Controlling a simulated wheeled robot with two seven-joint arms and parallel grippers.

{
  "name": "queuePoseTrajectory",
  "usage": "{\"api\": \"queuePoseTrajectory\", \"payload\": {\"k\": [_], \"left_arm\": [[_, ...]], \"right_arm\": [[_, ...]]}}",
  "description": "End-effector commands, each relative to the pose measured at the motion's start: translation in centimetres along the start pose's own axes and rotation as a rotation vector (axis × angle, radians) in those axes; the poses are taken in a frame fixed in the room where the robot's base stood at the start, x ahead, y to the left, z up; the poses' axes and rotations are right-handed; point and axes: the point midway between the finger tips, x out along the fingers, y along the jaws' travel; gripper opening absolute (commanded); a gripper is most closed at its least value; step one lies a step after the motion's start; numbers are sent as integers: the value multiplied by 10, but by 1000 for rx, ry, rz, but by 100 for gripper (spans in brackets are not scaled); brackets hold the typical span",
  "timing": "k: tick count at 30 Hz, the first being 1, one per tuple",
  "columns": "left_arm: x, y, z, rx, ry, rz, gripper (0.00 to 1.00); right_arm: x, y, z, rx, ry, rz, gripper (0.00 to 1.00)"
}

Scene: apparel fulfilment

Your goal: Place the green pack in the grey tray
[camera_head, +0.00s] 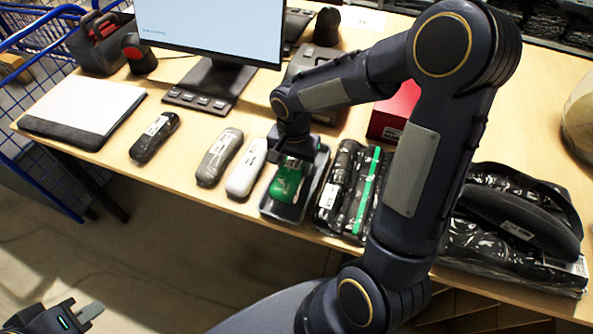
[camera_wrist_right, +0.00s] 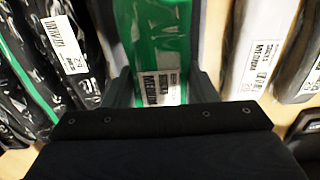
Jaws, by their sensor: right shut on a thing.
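The green pack (camera_head: 287,182) is a bright green plastic-wrapped item with a white label, at the grey tray in the head view. It fills the middle of the right wrist view (camera_wrist_right: 160,40), label toward me. My right gripper (camera_head: 297,152) reaches down from above and is shut on the green pack's far end. The grey tray (camera_head: 273,209) is under and around the pack; whether the pack touches its floor cannot be told. My left gripper (camera_head: 78,317) is at the lower left corner, away from the table; its finger gap is unclear.
Left of the tray lie a white pack (camera_head: 245,168), a grey pack (camera_head: 219,156) and a black pack (camera_head: 154,137). Right of it are black packs with a green stripe (camera_head: 367,190). A monitor (camera_head: 212,28) and red box (camera_head: 395,110) stand behind.

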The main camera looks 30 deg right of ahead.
Motion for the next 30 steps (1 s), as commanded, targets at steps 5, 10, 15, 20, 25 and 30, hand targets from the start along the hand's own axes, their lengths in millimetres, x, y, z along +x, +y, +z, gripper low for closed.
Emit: {"api": "queuePoseTrajectory", "payload": {"k": [5, 10, 15, 20, 25, 30], "left_arm": [[2, -1, 1, 0, 0, 0, 0], [2, -1, 1, 0, 0, 0, 0], [2, -1, 1, 0, 0, 0, 0], [5, -2, 3, 0, 0, 0, 0], [5, -2, 2, 0, 0, 0, 0], [5, -2, 2, 0, 0, 0, 0]], "right_arm": [[26, 6, -5, -1, -4, 5, 29], [39, 5, -4, 0, -2, 2, 29], [39, 5, -5, 1, -1, 1, 29], [42, 5, -5, 1, -1, 1, 29], [42, 5, -5, 1, -1, 1, 61], [41, 5, -5, 1, -1, 1, 61]]}}
